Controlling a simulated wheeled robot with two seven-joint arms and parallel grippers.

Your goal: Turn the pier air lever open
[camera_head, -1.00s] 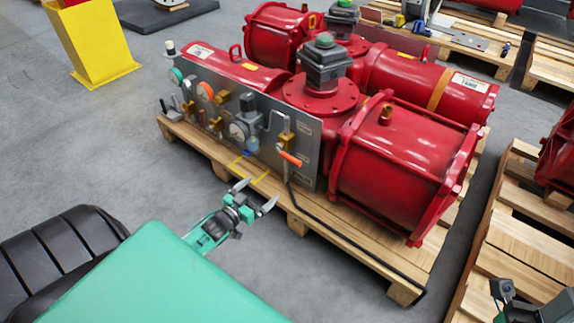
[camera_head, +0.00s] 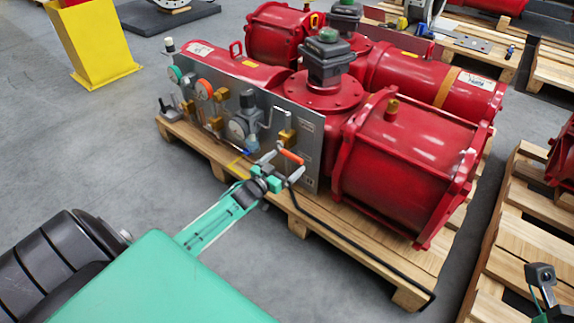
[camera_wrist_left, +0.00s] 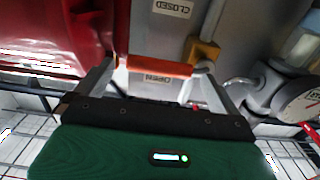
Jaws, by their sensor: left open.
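The orange lever (camera_head: 291,157) sits on the grey valve panel (camera_head: 312,125), below a brass fitting. In the left wrist view the orange lever (camera_wrist_left: 158,67) lies across the picture between my fingers, beside an OPEN label (camera_wrist_left: 158,78); a CLOSED label (camera_wrist_left: 172,8) is farther off. My left gripper (camera_head: 283,167) is open at the lever, one finger toward each end of it. I cannot tell whether the fingers touch it. Of my right arm only a small part shows at the bottom right; its gripper fingers are not visible.
Gauges (camera_head: 238,128) and brass fittings sit left of the lever. A large red cylinder (camera_head: 400,150) stands close on its right. The unit rests on a wooden pallet (camera_head: 340,240) with a black hose along its front.

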